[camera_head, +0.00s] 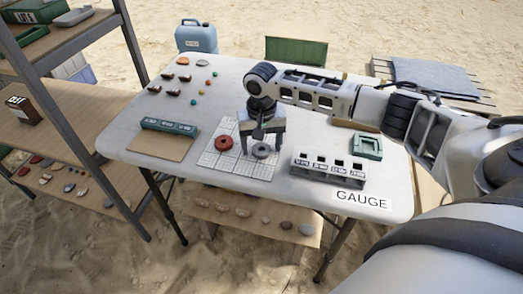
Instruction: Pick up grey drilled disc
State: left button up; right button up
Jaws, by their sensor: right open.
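A grey drilled disc (261,150) lies on the white gridded sheet (213,160) on the table, with its centre hole showing. My right gripper (262,146) reaches in from the right and points down over the grey disc. Its two fingers are apart, and the disc is at or just below the fingertips; I cannot tell whether they touch it. A red ring-shaped disc (223,143) lies on the sheet just left of the gripper. My left gripper is not in view.
A green labelled block (170,127) stands on the left. Small coloured pieces (184,77) lie at the back left. Shelving (62,110) stands beyond the table's left edge.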

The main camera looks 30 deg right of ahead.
jog(key=c, duration=1.1)
jog(key=shift+o, duration=0.2)
